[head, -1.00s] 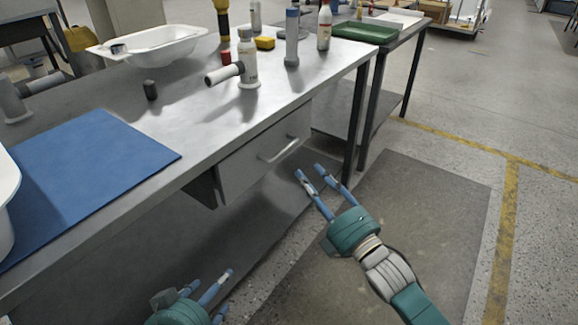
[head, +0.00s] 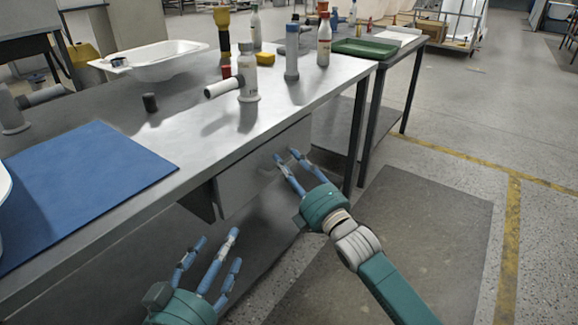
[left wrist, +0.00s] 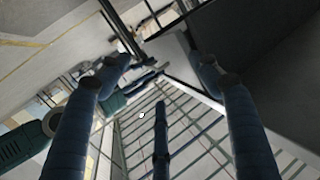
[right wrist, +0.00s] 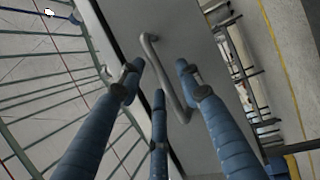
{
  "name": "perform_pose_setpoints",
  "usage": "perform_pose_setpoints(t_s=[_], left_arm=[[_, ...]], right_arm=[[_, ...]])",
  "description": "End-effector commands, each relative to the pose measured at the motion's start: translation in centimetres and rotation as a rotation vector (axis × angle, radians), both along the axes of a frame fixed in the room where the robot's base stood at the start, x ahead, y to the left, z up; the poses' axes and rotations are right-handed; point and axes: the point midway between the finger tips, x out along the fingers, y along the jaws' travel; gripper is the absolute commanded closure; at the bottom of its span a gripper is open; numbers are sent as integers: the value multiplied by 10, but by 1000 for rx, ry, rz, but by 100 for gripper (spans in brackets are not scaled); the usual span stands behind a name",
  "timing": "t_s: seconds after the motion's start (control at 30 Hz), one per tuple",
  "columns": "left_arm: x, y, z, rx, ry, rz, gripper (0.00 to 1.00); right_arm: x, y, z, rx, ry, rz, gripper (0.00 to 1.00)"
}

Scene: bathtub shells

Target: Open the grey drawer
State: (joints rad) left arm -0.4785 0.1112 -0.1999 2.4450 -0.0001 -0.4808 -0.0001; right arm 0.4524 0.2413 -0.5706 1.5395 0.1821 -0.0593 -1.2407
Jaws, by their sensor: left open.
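The grey drawer (head: 238,184) is under the metal workbench, and its front looks flush with the bench. Its bar handle (right wrist: 168,82) shows in the right wrist view, running between the fingertips of my right gripper (right wrist: 160,80). In the head view the right gripper (head: 287,156) is at the drawer front and covers most of the handle. Its fingers are apart and not closed on the bar; I cannot tell whether they touch it. My left gripper (head: 219,246) is open and empty, low in front of the bench, left of the drawer.
The workbench top (head: 180,125) holds a blue mat (head: 75,190), a white tub (head: 150,62) and several bottles and tools. Bench legs (head: 356,135) stand right of the drawer. A second table with a green tray (head: 365,48) is beyond. The floor at right is clear.

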Motion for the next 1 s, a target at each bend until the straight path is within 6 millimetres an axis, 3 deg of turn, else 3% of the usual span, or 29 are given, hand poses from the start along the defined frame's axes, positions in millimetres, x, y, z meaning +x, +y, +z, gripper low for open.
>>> perform_pose_setpoints(t_s=[0.13, 0.33, 0.67, 0.87, 1.0], left_arm=[[0, 0, 0, 0, 0, 0, 36], [0, 0, 0, 0, 1, 0, 36], [0, 0, -1, 2, 10, 0, 36], [-10, 8, -36, 41, 165, 12, 36], [-31, 18, -75, 86, 353, 24, 36]], right_arm=[[0, 0, 0, 0, 0, 0, 65], [0, 0, 0, 0, 0, 0, 100], [-1, -2, 0, -1, 1, 0, 100], [-9, -11, 1, -1, 3, 0, 100], [-19, -24, 1, -3, 4, 0, 100]])
